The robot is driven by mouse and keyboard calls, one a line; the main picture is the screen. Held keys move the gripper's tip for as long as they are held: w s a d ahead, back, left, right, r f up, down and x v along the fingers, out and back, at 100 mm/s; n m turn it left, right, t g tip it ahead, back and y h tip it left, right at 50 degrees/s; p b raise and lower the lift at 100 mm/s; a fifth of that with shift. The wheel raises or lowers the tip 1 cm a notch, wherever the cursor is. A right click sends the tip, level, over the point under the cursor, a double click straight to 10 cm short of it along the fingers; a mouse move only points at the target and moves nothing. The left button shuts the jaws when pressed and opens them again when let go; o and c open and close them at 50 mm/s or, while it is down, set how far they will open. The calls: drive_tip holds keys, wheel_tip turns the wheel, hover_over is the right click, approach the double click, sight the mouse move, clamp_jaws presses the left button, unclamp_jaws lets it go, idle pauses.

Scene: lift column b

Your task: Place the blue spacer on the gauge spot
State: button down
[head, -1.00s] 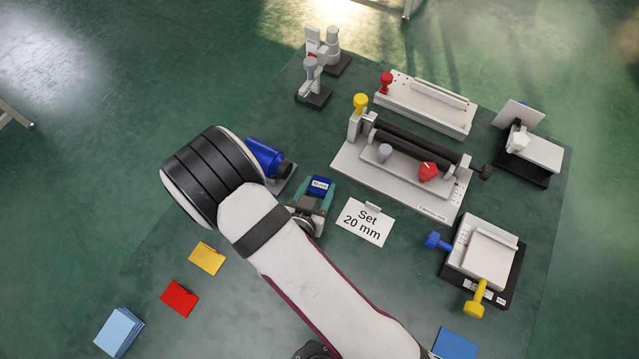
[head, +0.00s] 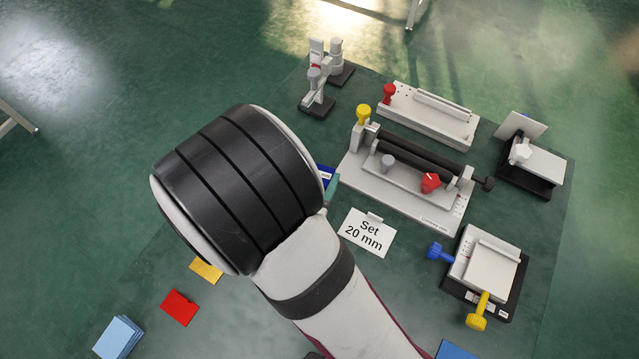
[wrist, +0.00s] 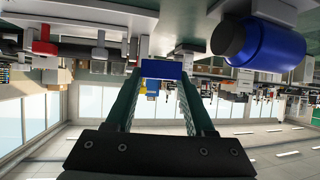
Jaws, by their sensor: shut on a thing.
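The blue spacer (wrist: 163,70) is a small blue block between the two green fingers of my gripper (wrist: 162,80) in the wrist view. The gripper is shut on it. In the head view my arm hides most of this; only a blue edge of the spacer (head: 326,174) and a bit of a teal finger show beside the wrist. I cannot make out the gauge spot for certain in either view. A blue cylinder with a dark end (wrist: 262,45) is close at the right in the wrist view; my arm covers it in the head view.
A "Set 20 mm" card (head: 367,232) stands right of the gripper. Behind it is a long grey fixture with dark rollers (head: 420,146) and a red knob (head: 430,183). A block with blue and yellow knobs (head: 487,262) is at right. Red (head: 180,307) and yellow (head: 206,269) pieces lie at left.

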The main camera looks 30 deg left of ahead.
drive_tip(key=w+a+f+n+g+y, duration=0.1)
drive_tip(key=w+a+f+n+y, duration=0.15)
drive_tip(key=w+a, duration=0.5)
drive_tip(key=n+g+y, duration=0.2)
drive_tip(key=n+y, duration=0.1)
drive_tip(key=n, duration=0.1)
hover_over(310, 131)
drive_tip(key=s+d, duration=0.1)
drive_tip(key=s, duration=0.1)
drive_tip(key=shift+s+d+f, duration=0.1)
drive_tip(key=shift+d+f, duration=0.1)
drive_tip(key=shift+f, duration=0.35)
drive_tip(key=shift+y, duration=0.25)
drive_tip(key=shift+w+a+f, duration=0.1)
drive_tip(key=shift+f, duration=1.25)
drive_tip(key=shift+w+f, duration=0.1)
drive_tip(key=shift+f, duration=1.2)
drive_tip(key=shift+c, duration=1.3)
unclamp_jaws()
drive_tip(key=shift+f, duration=0.1)
